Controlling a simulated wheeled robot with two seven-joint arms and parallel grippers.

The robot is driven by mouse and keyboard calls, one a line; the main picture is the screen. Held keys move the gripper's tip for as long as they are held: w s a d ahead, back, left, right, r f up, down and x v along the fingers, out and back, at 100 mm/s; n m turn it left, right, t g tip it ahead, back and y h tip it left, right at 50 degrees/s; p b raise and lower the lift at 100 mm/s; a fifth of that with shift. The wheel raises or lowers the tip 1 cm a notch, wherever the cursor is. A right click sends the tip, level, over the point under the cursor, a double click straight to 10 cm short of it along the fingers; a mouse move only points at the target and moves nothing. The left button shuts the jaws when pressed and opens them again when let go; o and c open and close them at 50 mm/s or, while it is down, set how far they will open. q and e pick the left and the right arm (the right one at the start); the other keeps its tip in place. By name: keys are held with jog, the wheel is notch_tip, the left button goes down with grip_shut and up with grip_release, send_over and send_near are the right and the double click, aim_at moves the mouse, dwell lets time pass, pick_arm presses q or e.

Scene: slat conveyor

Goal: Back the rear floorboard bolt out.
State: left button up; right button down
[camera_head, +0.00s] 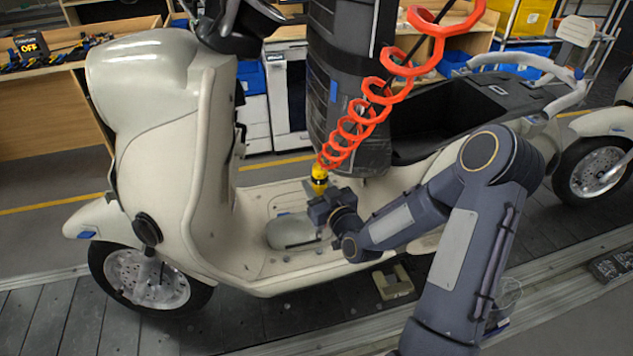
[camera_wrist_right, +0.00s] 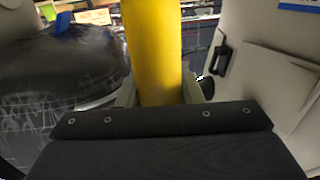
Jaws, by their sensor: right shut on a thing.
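My right gripper (camera_head: 318,198) is shut on a yellow driver tool (camera_head: 319,174) that hangs from an orange coiled hose (camera_head: 352,125). The tool is above the scooter's cream floorboard (camera_head: 255,240). In the right wrist view the tool's yellow body (camera_wrist_right: 153,50) stands between my fingers. The tool's lower end is hidden behind my gripper and wrist in the head view. Small dark spots show on the floorboard, but I cannot tell which is the rear bolt. My left gripper is not in view.
The scooter's front shield (camera_head: 185,170) rises left of the tool. A dark column (camera_head: 345,75) hangs behind it. A grey-green panel (camera_head: 293,232) lies on the floorboard. A beige block (camera_head: 393,282) sits on the slats in front. Shelves and bins stand behind.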

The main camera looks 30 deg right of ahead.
notch_tip(320, 180, down, 2)
jog(key=shift+b, duration=0.35)
jog(key=shift+f+b, duration=0.65)
jog(key=shift+f, duration=0.2)
jog(key=shift+f+b, duration=0.65)
jog(key=shift+b, duration=0.25)
jog(key=shift+f+b, duration=0.85)
jog(key=shift+b, duration=0.3)
